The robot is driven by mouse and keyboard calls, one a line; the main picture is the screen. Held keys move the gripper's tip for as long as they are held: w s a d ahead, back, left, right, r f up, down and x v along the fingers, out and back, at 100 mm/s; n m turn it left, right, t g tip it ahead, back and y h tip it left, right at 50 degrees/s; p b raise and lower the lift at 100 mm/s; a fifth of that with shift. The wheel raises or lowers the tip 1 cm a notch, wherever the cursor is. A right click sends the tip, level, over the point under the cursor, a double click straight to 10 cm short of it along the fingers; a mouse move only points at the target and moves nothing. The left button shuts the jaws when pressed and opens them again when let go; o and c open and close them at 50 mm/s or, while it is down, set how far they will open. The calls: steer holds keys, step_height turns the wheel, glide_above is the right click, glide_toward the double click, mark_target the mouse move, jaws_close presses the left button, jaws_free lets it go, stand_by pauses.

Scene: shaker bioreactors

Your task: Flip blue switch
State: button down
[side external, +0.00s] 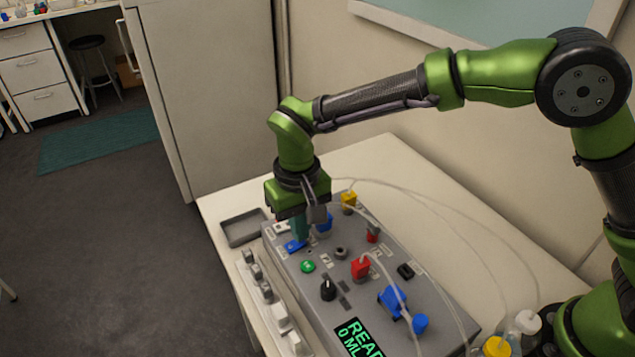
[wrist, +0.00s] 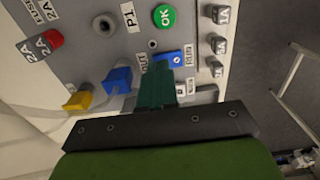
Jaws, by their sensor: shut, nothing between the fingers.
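The blue switch (side external: 295,245) is a small blue rocker on the top of the grey control box (side external: 375,263), near the box's far left corner. In the wrist view the blue switch (wrist: 174,57) sits just below the green OK button, partly covered by the fingers. My gripper (side external: 299,238) points down with its teal fingers shut and empty. Its tips are right at the switch in both views, and the wrist view shows my gripper (wrist: 158,70) overlapping its left side. I cannot tell whether the tips touch it or which way the rocker is tilted.
The green OK button (side external: 307,266), a black knob (side external: 328,289) and a red connector (side external: 361,268) are on the box. A blue connector (side external: 325,222) and yellow connector (side external: 348,200) with tubing stand close beside my fingers. A grey tray (side external: 233,233) lies left of the box.

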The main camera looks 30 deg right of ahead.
steer(key=shift+f, duration=0.6)
steer(key=shift+r, duration=3.55)
steer(key=shift+f, duration=0.4)
steer(key=shift+s+d+f+n, duration=0.25)
steer(key=shift+s+f+n, duration=0.05)
steer(key=shift+s+n, duration=0.15)
steer(key=s+d+r+m+t, duration=0.1)
steer(key=s+d+r+t, duration=0.1)
steer(key=s+d, duration=0.3)
steer(key=s+d+r+m+t+y, duration=0.1)
steer(key=s+d+r, duration=0.4)
steer(key=d, duration=0.7)
steer(key=s+d+r+m+t+y, duration=0.1)
steer(key=s+d+r+m+t, duration=0.2)
steer(key=d, duration=0.5)
steer(key=shift+s+d+r+t, duration=0.25)
steer(key=shift+s+t, duration=0.35)
steer(key=shift+s, duration=0.65)
